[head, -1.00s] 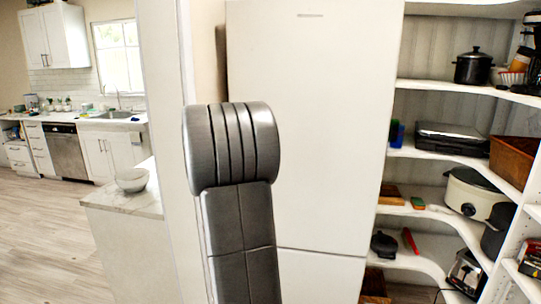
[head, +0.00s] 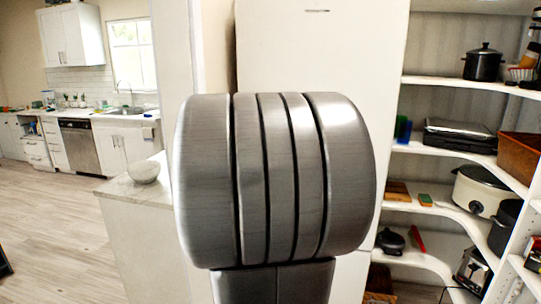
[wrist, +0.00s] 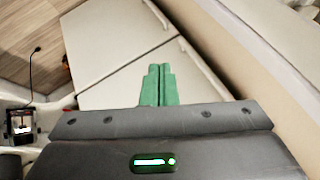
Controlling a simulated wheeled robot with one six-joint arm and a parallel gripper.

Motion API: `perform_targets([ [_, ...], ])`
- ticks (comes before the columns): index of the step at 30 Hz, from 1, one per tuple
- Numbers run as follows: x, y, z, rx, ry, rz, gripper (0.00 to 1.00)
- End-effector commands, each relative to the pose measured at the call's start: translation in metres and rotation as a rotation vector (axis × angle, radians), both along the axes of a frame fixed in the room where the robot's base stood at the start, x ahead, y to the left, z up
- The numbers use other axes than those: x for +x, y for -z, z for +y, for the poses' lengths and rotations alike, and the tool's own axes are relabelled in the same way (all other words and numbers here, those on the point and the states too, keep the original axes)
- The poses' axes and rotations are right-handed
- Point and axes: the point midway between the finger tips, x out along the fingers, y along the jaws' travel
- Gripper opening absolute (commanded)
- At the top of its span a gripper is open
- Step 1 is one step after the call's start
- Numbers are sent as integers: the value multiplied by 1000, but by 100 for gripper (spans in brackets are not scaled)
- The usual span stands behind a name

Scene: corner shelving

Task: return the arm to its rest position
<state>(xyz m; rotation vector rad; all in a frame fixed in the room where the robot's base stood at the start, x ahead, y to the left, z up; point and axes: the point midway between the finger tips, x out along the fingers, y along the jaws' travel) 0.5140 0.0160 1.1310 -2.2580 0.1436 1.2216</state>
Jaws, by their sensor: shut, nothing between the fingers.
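My gripper (wrist: 158,84) shows in the wrist view as two green fingers side by side, shut and with nothing between them. It points toward the white fridge front (wrist: 110,35), which looks tilted in that view; I cannot tell the distance. In the head view my grey arm link fills the middle and covers much of the white fridge (head: 320,50). The gripper itself is not visible in the head view.
Corner shelving (head: 440,83) stands on the right, holding a black pot (head: 483,66), a slow cooker (head: 482,192) and a brown box (head: 520,157). A counter with a white bowl (head: 143,172) is left of the arm. Open wooden floor (head: 50,220) lies at far left.

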Motion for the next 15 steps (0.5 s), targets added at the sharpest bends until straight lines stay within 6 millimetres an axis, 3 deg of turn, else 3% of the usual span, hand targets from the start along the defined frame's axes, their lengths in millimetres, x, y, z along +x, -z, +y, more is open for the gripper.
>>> perform_targets([
  [6, -32, 1, -27, 1, 7, -2, 0],
  [15, -58, 1, -50, 0, 6, -1, 0],
])
